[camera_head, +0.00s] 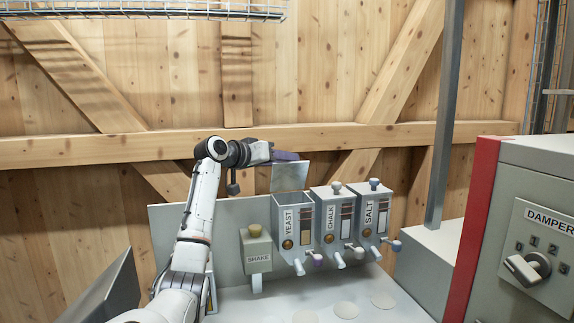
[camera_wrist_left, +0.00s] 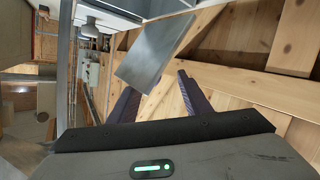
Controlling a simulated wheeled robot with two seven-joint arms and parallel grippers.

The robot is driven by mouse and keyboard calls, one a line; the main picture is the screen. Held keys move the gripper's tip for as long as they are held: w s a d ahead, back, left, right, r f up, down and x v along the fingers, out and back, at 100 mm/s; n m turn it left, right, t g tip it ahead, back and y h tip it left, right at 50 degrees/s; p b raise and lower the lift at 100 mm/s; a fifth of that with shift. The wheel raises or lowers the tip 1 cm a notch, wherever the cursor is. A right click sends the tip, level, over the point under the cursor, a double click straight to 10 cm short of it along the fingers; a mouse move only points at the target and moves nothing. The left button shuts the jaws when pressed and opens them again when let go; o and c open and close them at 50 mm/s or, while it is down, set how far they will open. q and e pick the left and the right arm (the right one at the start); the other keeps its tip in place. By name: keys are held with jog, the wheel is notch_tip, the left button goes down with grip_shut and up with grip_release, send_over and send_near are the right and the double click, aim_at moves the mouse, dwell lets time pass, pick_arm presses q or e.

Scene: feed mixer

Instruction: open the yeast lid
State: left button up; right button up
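The yeast dispenser (camera_head: 307,243) is a grey hopper labelled YEAST, left of the chalk and salt ones. Its lid (camera_head: 290,177) is a flat grey plate standing raised, tilted up at the back of the open hopper top. My left gripper (camera_head: 287,156) is just above the lid's upper edge. In the left wrist view my left gripper (camera_wrist_left: 160,98) shows two dark purple fingers spread apart with nothing held between them. The lid (camera_wrist_left: 152,50) lies beyond the fingertips there; I cannot tell whether one touches it. My right gripper is not in view.
The chalk dispenser (camera_head: 330,236) and salt dispenser (camera_head: 371,222) stand to the right with knobbed lids down. A SHAKE box (camera_head: 256,252) stands left. A damper cabinet (camera_head: 532,240) is at far right. A wooden wall (camera_head: 300,90) is behind, with a grey post (camera_head: 442,130) before it.

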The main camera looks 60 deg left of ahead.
pick_arm(q)
jog(key=s+d+r+b, duration=0.1)
jog(key=s+r, duration=0.4)
jog(key=s, duration=0.3)
jog(key=shift+d, duration=0.25)
dwell(0.4)
dwell(0.5)
jog(key=b+v, duration=0.2)
jog(key=v, duration=0.8)
jog(key=shift+s, duration=0.25)
jog(key=shift+r, duration=0.1)
